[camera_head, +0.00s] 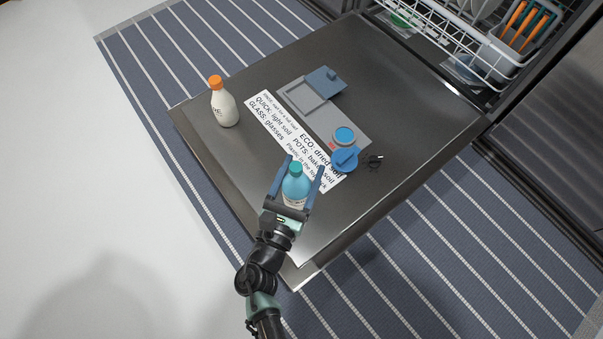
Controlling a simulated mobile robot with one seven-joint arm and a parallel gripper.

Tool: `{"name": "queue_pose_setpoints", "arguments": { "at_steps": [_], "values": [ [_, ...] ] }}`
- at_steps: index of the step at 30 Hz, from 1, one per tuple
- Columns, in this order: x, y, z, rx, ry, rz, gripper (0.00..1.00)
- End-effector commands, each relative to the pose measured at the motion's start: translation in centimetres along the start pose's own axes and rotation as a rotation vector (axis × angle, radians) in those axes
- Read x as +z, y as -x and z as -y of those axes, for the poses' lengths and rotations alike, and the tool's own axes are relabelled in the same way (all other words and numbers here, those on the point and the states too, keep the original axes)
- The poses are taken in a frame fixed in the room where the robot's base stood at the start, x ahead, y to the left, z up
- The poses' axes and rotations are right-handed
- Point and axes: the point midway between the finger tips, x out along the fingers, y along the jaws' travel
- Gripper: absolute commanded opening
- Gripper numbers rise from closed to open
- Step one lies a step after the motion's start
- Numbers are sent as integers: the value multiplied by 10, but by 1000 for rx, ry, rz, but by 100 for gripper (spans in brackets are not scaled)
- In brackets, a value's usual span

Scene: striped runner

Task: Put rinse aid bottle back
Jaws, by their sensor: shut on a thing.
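A light-blue bottle (295,184) with a teal cap and a pale label is near the front corner of the open dishwasher door (220,165). I take it for the rinse aid bottle, but its label is too small to read. My gripper (306,164) is shut on it, with one blue finger on each side. The bottle looks upright; I cannot tell whether its base touches the door. A cream bottle (224,107) with an orange cap stands apart, near the door's left edge.
A printed label sheet (275,125) lies on the door beside the grey dispenser panel (322,111). The round blue cap (345,160) is open beside its hole, with a small dark object (374,161) next to it. The white rack (460,45) is at upper right. The door's right part is clear.

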Motion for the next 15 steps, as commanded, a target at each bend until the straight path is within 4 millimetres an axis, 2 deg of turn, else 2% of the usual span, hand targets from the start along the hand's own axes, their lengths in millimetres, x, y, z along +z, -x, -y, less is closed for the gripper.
{"name": "queue_pose_setpoints", "arguments": {
  "at_steps": [10, 11, 15],
  "values": [
    [-3, 0, 0, 0, -1, 2, 0],
    [-3, 0, 0, 0, -1, 1, 74],
    [-2, 0, 0, 0, 0, 0, 99]
  ]
}}
